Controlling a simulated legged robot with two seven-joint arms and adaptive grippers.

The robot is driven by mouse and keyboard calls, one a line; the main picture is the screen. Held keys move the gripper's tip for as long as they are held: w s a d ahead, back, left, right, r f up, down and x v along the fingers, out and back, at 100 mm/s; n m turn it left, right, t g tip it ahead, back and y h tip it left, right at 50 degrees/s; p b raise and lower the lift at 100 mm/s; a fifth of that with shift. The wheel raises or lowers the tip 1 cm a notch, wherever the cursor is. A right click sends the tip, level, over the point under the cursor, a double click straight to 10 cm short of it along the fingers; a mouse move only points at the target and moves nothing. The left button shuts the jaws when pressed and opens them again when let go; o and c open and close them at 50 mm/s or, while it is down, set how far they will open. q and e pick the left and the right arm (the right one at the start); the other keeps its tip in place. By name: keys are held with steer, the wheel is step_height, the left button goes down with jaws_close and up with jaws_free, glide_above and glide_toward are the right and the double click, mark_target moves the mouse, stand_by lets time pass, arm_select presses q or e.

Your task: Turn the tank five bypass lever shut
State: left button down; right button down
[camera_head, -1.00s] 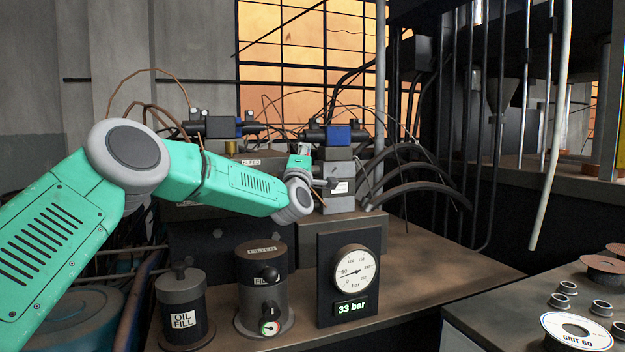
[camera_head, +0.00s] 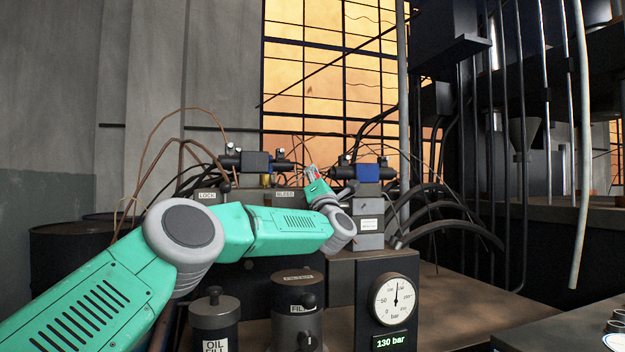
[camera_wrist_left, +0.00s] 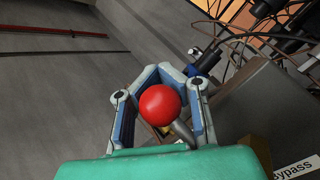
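A red ball knob (camera_wrist_left: 160,104) on a short grey stem shows in the left wrist view, and I take it for the bypass lever's end. My left gripper (camera_wrist_left: 163,85) has a finger on either side of the knob. Narrow gaps seem to show beside it, and I cannot tell whether the fingers press on it. A "Bypass" label (camera_wrist_left: 297,171) is at the lower right. The lever's base is mostly hidden. My right gripper is out of view.
A dial gauge (camera_head: 394,300) has a display (camera_head: 390,342) reading 130 bar. A filter canister (camera_head: 298,326) and an oil fill pot (camera_head: 215,316) stand in front of my left arm. Black hoses (camera_head: 445,211) curve at the right. A lock label (camera_head: 207,196) is left of my gripper.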

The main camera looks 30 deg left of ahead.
arm_select(q)
steer(key=shift+w+d+f, duration=0.1)
steer(key=shift+d+f, duration=0.1)
steer(key=shift+f, duration=0.45)
steer(key=c, duration=1.5)
jaws_free()
steer(key=shift+r, duration=0.1)
steer(key=shift+o, duration=0.4)
steer(key=shift+r, duration=0.15)
steer(key=shift+s, duration=0.2)
steer(key=s+d, duration=0.8)
steer(key=d, duration=0.2)
steer(key=shift+f, duration=0.45)
steer(key=shift+a, duration=0.1)
steer(key=shift+f, duration=0.1)
